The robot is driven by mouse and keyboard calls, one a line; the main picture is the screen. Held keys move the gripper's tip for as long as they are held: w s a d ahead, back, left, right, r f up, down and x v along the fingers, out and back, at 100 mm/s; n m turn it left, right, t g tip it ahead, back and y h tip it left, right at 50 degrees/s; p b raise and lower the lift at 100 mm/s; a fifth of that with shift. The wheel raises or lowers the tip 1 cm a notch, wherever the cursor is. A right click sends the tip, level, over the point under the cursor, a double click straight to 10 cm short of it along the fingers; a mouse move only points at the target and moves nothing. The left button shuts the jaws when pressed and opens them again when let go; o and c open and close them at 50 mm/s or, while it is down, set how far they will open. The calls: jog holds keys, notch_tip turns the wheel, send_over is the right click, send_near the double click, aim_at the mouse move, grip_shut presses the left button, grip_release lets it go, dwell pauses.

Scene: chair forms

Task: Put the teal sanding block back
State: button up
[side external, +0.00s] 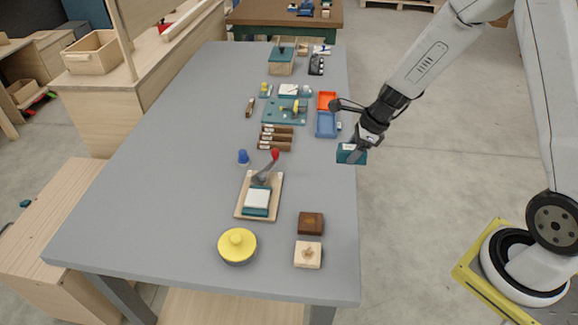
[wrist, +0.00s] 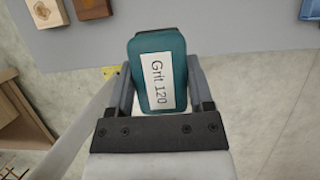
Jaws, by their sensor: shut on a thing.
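My gripper (side external: 357,144) is shut on the teal sanding block (side external: 351,156) and holds it in the air at the right edge of the grey table. In the wrist view the block (wrist: 178,52) sits between the two fingers of my gripper (wrist: 160,85), with a white label reading "Grit 120" facing the camera. On the table, a pale wooden board (side external: 243,211) carries a teal block with a white top (side external: 257,200) and a grey lever with a red knob (side external: 275,154).
A yellow-lidded round container (side external: 237,244), a dark wooden block (side external: 311,223) and a pale wooden block (side external: 308,255) stand near the front. Brown-handled tools (side external: 275,139), an open orange and blue case (side external: 326,124) and a teal plate (side external: 284,112) lie farther back. The table's left half is clear.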

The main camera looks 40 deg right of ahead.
jog(key=shift+w, duration=0.1)
jog(key=w+f, duration=0.4)
jog(key=w, duration=0.4)
send_near(310, 166)
jog(key=shift+a+f, duration=0.3)
jog(key=shift+a, duration=0.55)
jog(key=shift+w+f, duration=0.6)
jog(key=shift+f, duration=0.05)
jog(key=shift+w+d+f, duration=0.1)
jog(key=shift+w+f, duration=0.2)
jog(key=shift+f, duration=1.55)
jog(key=shift+f, duration=0.15)
